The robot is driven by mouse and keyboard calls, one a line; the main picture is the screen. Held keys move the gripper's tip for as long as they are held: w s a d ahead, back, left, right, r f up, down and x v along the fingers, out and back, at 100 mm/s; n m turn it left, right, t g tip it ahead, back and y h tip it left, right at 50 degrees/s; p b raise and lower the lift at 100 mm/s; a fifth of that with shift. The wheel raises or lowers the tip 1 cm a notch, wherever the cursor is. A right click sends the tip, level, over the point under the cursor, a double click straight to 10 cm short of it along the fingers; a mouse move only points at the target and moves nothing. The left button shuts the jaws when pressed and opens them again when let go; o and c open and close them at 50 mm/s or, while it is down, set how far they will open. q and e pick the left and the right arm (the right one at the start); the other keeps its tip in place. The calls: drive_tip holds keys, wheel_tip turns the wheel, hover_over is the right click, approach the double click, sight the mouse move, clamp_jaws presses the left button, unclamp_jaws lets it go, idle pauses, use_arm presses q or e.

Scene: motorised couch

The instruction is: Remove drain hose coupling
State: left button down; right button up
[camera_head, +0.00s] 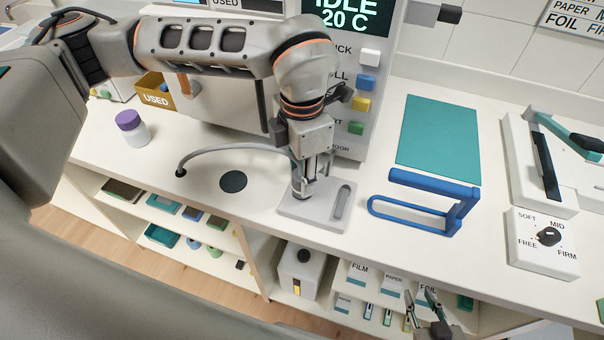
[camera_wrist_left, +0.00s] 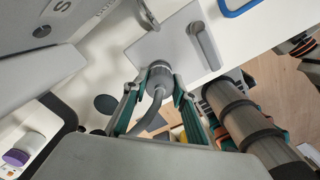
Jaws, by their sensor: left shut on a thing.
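The drain hose coupling (camera_wrist_left: 159,72) is a grey collar with a ribbed ring at the end of a grey hose (camera_head: 235,149). It stands at the grey plate (camera_head: 324,213) on the counter; whether it is still seated there is hidden. My left gripper (camera_head: 306,186) points down over the plate. In the left wrist view its teal fingers (camera_wrist_left: 156,92) are on either side of the coupling and shut on it. The hose curves left to a dark end on the counter. My right gripper (camera_head: 426,308) is low in front of the shelves, its fingers apart and empty.
A blue handle frame (camera_head: 425,203) and a teal mat (camera_head: 438,137) are right of the plate. A firmness dial box (camera_head: 545,240) stands further right. A purple-capped jar (camera_head: 132,128) and a dark round spot (camera_head: 233,181) are to the left. Open shelves lie below the counter edge.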

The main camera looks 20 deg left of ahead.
use_arm(q)
drive_tip(key=shift+r, duration=0.95)
drive_tip(key=shift+r+p, duration=0.3)
drive_tip(key=shift+p, duration=0.05)
drive_tip(key=shift+r, duration=0.45)
drive_tip(key=shift+r+p, duration=1.25)
drive_tip(key=shift+r, duration=2.25)
